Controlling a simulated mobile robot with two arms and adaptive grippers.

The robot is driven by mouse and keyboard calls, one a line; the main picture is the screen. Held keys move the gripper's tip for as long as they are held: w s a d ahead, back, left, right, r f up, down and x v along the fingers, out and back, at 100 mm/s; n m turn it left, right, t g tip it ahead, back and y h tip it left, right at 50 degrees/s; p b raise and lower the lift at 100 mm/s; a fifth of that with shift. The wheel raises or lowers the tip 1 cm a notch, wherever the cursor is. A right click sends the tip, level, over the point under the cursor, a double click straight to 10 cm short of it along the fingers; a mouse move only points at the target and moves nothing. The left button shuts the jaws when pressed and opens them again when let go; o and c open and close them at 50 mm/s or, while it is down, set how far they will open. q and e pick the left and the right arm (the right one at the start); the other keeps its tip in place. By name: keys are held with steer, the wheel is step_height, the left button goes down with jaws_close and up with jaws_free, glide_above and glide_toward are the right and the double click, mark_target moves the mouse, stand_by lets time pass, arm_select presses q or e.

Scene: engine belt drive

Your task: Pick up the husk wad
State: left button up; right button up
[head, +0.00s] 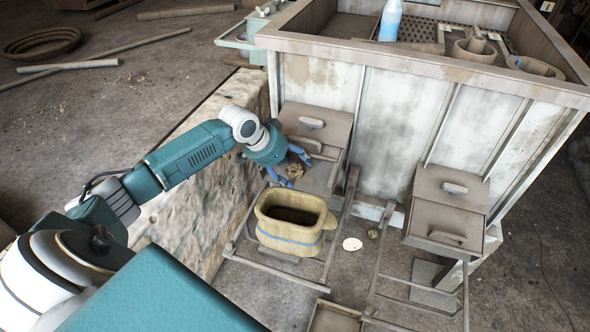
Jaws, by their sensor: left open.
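A small crumpled yellow-brown clump, which looks like the husk wad (294,172), lies at the brown drawer-like box against the machine's near side. My left gripper (289,167) reaches in from the left with its blue fingers spread open. The clump shows between and just beyond the fingertips; I cannot tell whether they touch it. Nothing is visibly held. My right gripper does not show.
A tan sack-like bin (291,239) with a dark opening stands just below the gripper. A rough stone block (185,215) lies left. Rails and a second brown box (448,205) stand right. A white disc (352,244) and another small clump (373,234) lie on the floor.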

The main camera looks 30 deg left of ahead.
arm_select(q)
steer(key=c, duration=1.1)
steer(key=shift+r, duration=0.45)
steer(key=shift+s+r, duration=0.15)
steer(key=shift+r, duration=0.15)
steer(key=s+d, duration=0.4)
steer(key=s, duration=1.3)
steer(key=shift+d+p, duration=0.15)
steer(key=shift+p, duration=0.15)
